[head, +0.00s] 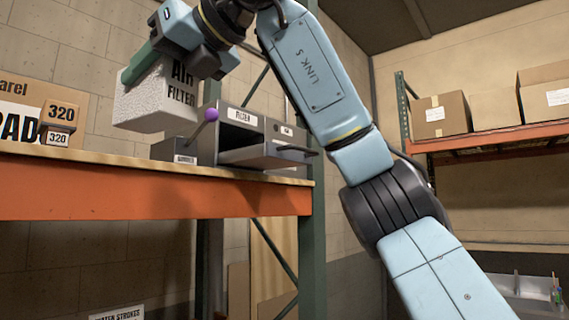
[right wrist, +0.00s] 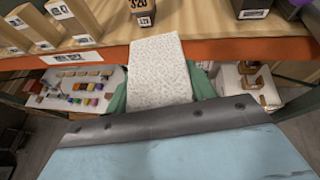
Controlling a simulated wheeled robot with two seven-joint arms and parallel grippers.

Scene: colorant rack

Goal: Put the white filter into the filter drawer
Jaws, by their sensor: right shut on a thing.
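The white filter (head: 150,98) is a speckled white block marked "AIR FILTER". My right gripper (head: 160,58) is shut on it, and holds it above the orange-edged shelf, left of the grey drawer unit (head: 207,148). In the right wrist view the filter (right wrist: 158,70) sits between the green fingers of my right gripper (right wrist: 160,90). The filter drawer (head: 262,155) looks pulled out under a labelled front; its inside is mostly hidden. My left gripper is not in view.
A purple ball on a stick (head: 211,115) rises before the drawer unit, beside a small grey labelled box (head: 174,150). Boxes marked 320 (head: 59,120) stand at the left. The wooden shelf (head: 120,160) has a bare front strip. Cartons (head: 441,115) sit on a right rack.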

